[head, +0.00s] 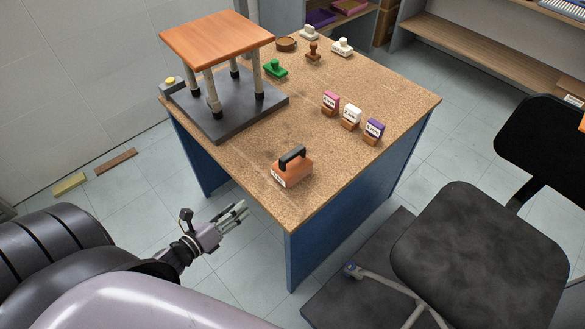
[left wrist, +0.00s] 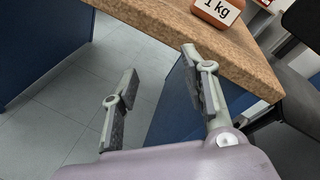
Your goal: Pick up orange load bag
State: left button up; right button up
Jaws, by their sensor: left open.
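The orange load bag (head: 292,172), with a black handle and a white label, sits upright near the front corner of the cork-topped table (head: 240,171). In the left wrist view the bag (left wrist: 212,10) shows only in part at the top edge, with "1 kg" on its label. My left gripper (head: 240,211) is open and empty, off the table's front left side and apart from the bag. Its two spread fingers (left wrist: 158,68) also show in the left wrist view, beside the table edge. My right gripper is out of view.
A wooden-topped stand on a dark base (head: 219,128) fills the table's back left. Pink (head: 331,101), white (head: 352,115) and purple (head: 374,129) labelled pieces stand at right. Several stamps stand behind. A black chair (head: 480,245) is right of the table.

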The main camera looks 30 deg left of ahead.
aim_at(279, 163)
pick_arm(q)
notch_tip(279, 163, up, 11)
jog(key=w+d+m+t+h, duration=0.1)
jog(key=w+d+m+h, duration=0.2)
jog(key=m, duration=0.7)
jog(key=shift+h, duration=0.3)
jog(key=p+x, duration=0.1)
jog(key=x, duration=0.8)
jog(key=shift+w+d+r+p, duration=0.1)
jog(key=shift+w+d+p, duration=0.1)
jog(key=shift+p, duration=0.1)
jog(key=shift+w+d, duration=0.2)
jog(key=shift+w, duration=0.2)
jog(key=x, duration=0.1)
jog(key=p+x, duration=0.1)
jog(key=x, duration=0.2)
jog(key=shift+w+d+r+p, duration=0.1)
jog(key=shift+d+r+p, duration=0.2)
jog(key=shift+w+d+f, duration=0.1)
jog(key=shift+w, duration=0.25)
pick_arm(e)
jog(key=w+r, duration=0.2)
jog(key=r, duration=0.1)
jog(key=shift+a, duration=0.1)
pick_arm(q)
jog(key=shift+s, duration=0.1)
jog(key=shift+c, duration=0.6)
grip_shut()
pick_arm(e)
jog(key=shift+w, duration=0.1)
